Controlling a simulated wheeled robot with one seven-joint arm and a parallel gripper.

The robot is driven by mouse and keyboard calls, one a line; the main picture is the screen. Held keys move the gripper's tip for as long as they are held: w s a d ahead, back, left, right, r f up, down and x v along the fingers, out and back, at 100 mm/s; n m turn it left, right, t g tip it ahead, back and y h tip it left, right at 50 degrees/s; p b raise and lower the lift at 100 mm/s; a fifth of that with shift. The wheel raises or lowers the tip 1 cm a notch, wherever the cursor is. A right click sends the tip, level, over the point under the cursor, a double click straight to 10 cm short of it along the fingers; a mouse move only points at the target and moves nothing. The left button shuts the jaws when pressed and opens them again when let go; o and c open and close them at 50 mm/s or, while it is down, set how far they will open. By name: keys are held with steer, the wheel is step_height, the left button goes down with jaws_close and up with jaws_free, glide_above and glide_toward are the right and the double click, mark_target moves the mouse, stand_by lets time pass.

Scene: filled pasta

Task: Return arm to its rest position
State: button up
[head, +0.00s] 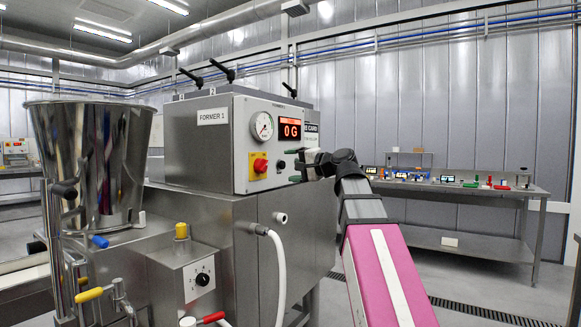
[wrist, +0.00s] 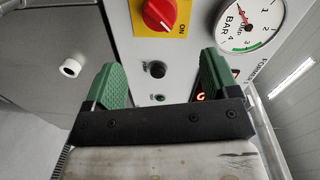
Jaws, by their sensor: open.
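My gripper (head: 308,166) is at the end of my raised pink arm (head: 385,275), in front of the right part of the Former 1 control panel (head: 243,170). In the wrist view my gripper (wrist: 158,80) shows two green fingers spread apart with nothing between them. A black knob (wrist: 157,70) on the panel shows in the gap between the fingers. I cannot tell how far the fingertips are from the panel.
A steel hopper (head: 95,160) and a white hose (head: 279,270) stand left of my arm. A bench (head: 480,192) with several small items is behind, right.

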steer(key=shift+f, duration=0.1)
steer(key=w+d+f+g+h, duration=0.1)
steer(key=f+h, duration=0.1)
steer(key=f, duration=1)
steer(key=w+d+f+n+g+h, duration=0.1)
steer(key=f+g+h, duration=0.15)
steer(key=f, duration=0.95)
steer(key=w+d+f+g+h, duration=0.1)
steer(key=f+h, duration=0.1)
steer(key=f, duration=1)
steer(key=s+d+f+n+g+h, duration=0.1)
steer(key=s+f, duration=0.4)
steer(key=f, duration=0.5)
steer(key=s+d+f+n+g+h, duration=0.2)
steer(key=s+f, duration=0.3)
steer(key=f, duration=0.6)
steer(key=s+d+f+n+g+h, duration=0.1)
steer(key=s+d+f+g+h, duration=0.2)
steer(key=f, duration=0.7)
steer(key=shift+s+d+f+n+h, duration=0.3)
steer(key=shift+s+d+h, duration=0.25)
steer(key=shift+s, duration=0.55)
